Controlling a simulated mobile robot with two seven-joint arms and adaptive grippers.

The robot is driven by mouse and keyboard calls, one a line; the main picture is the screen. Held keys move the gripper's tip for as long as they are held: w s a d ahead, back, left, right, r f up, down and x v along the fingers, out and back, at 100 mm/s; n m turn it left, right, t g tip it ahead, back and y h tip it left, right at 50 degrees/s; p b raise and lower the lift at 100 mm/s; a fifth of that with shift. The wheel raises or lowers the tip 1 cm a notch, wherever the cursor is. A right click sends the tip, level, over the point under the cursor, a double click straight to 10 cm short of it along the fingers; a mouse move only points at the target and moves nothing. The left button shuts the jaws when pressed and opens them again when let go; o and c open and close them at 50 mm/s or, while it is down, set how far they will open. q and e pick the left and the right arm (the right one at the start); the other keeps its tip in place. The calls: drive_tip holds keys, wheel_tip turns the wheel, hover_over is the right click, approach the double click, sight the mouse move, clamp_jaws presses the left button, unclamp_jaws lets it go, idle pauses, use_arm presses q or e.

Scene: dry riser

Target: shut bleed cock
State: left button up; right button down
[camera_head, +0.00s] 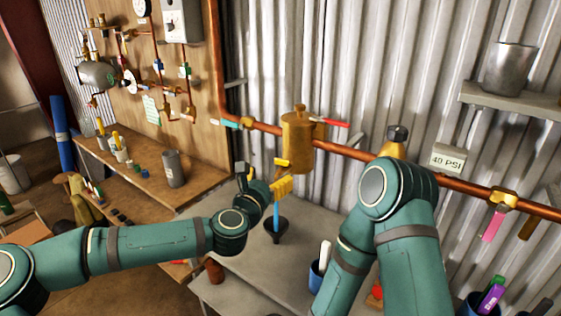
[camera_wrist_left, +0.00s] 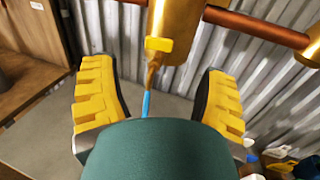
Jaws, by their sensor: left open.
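A brass cylinder (camera_head: 298,140) sits on the copper pipe in front of the corrugated wall. Below it is a small brass cock with a yellow handle (camera_head: 281,162), also seen at the top centre of the left wrist view (camera_wrist_left: 158,45). A blue strip (camera_head: 277,218), either a stream or a tube, runs down from the cock to a black funnel (camera_head: 277,232). My left gripper (camera_head: 262,181) is open just below the yellow handle. In the wrist view its yellow-padded fingers (camera_wrist_left: 158,88) stand either side of the cock and strip, apparently touching neither. My right gripper is out of sight.
The copper pipe (camera_head: 345,151) crosses behind, with a red lever (camera_head: 331,122) and a teal lever (camera_head: 226,123). A grey bench (camera_head: 245,268) lies below, with a blue cup (camera_head: 318,275). My right arm stands close on the right. A "40 PSI" sign (camera_head: 447,160) is on the wall.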

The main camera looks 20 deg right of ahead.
sight(281, 161)
use_arm(q)
drive_tip(key=x, duration=0.9)
